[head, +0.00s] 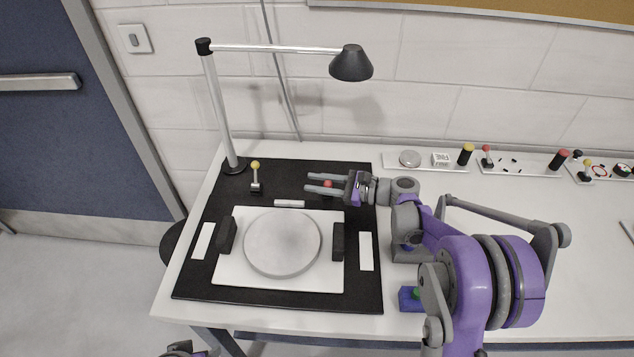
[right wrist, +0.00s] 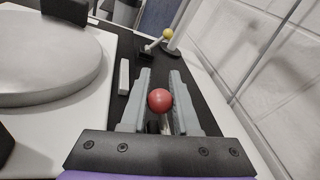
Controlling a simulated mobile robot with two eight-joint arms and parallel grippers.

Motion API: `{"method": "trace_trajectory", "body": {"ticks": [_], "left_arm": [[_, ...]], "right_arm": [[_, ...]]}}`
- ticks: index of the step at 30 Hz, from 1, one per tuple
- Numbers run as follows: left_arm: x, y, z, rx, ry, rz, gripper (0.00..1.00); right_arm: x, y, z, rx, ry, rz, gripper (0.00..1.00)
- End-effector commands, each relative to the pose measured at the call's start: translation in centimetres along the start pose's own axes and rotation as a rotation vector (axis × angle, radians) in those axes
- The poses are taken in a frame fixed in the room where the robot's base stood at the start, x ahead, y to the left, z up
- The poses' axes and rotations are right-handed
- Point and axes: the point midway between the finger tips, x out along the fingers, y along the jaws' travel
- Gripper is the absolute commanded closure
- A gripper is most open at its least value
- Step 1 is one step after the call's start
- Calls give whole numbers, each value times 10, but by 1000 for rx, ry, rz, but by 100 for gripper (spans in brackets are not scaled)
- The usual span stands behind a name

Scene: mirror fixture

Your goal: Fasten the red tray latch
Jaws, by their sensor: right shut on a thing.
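The red tray latch shows as a red ball knob (head: 328,184) at the back of the black mat, behind the white tray (head: 334,281). My right gripper (head: 310,183) reaches in from the right, with one finger on each side of the knob. In the right wrist view the red knob (right wrist: 159,100) sits between the two grey fingers, which are shut on it. The latch's stem and base are mostly hidden by the fingers. A large round grey disc (head: 283,244) lies on the tray between two black blocks.
A yellow-knobbed lever (head: 255,170) stands upright left of my right gripper. A lamp (head: 222,105) rises at the mat's back left corner. Panels with knobs (head: 520,161) line the back right. A small blue block (head: 408,299) lies right of the mat (head: 190,284).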

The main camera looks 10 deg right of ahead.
Motion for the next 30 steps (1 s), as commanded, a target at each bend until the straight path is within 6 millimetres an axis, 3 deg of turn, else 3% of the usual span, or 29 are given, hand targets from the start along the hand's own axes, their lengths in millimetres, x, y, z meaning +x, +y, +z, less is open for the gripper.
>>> {"method": "trace_trajectory", "body": {"ticks": [6, 7, 12, 23, 30], "left_arm": [[0, 0, 0, 0, 0, 0, 37], [0, 0, 0, 0, 0, 0, 37], [0, 0, 0, 0, 0, 0, 37], [0, 0, 0, 0, 0, 0, 37], [-1, 0, 0, 0, 0, 0, 37]], "right_arm": [[0, 1, -1, 0, 1, 3, 100], [0, 1, -1, 0, 1, 3, 69], [0, 1, 0, 0, 1, 3, 41], [-6, 0, 0, 1, 1, 1, 41], [-48, 0, -1, 1, 3, -2, 41]]}}
